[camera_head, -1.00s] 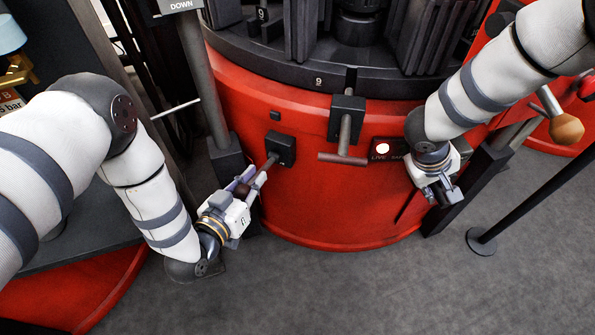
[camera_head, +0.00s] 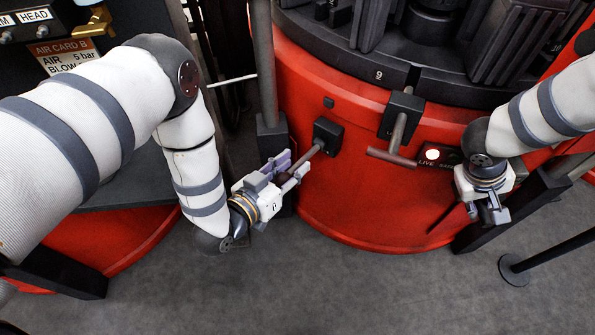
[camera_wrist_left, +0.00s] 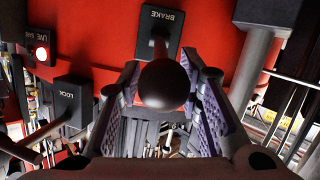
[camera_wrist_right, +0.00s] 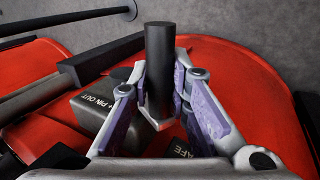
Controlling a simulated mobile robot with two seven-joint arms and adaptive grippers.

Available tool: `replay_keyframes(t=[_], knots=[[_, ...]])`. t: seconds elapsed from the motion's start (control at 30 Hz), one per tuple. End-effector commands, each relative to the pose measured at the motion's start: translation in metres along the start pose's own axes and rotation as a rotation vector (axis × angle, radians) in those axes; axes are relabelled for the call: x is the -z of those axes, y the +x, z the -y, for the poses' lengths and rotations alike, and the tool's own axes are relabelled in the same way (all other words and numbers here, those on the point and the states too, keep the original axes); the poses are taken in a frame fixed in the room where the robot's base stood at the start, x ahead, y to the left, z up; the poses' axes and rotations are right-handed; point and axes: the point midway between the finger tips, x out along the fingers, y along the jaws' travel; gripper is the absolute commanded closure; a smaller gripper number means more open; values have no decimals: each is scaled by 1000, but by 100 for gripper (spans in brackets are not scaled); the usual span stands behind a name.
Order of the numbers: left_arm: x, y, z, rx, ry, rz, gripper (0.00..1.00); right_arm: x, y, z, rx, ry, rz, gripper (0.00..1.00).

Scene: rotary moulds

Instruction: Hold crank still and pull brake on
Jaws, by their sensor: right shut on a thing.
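The brake is a rod with a dark ball knob (camera_wrist_left: 164,84), coming out of a black block marked BRAKE (camera_wrist_left: 160,30); in the head view this block (camera_head: 328,135) is on the red base. My left gripper (camera_head: 288,172) has its purple-padded fingers apart on either side of the knob, open around it. My right gripper (camera_wrist_right: 160,100) is shut on a dark cylindrical grip (camera_wrist_right: 158,60), seemingly the crank's handle. In the head view my right gripper (camera_head: 490,212) is low at the base's right side; the rest of the crank is hidden or unclear.
A T-handle (camera_head: 390,157) projects from the LOCK block (camera_head: 402,112), between my grippers. A lit lamp (camera_head: 432,154) marked LIVE is right of it. A block marked PIN OUT (camera_wrist_right: 98,112) lies near my right fingers. A black post stand (camera_head: 515,268) is on the open grey floor (camera_head: 350,290).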

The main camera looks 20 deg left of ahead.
Motion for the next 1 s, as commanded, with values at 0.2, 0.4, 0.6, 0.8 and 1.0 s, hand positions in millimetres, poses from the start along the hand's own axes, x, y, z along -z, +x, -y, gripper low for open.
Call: replay_keyframes(t=[0.2,0.4,0.6,0.8,1.0], knots=[[-1,-60,1,4,-3,6,68,-1,1,1,2,-1,3,100],[-1,-97,1,3,-1,3,68,-1,1,1,2,-1,3,100],[0,-106,1,3,0,1,68,-1,1,1,2,-1,2,100],[0,-105,1,3,0,1,68,-1,1,1,2,-1,2,100],[0,-105,1,3,0,0,68,-1,1,1,2,-1,2,100]])
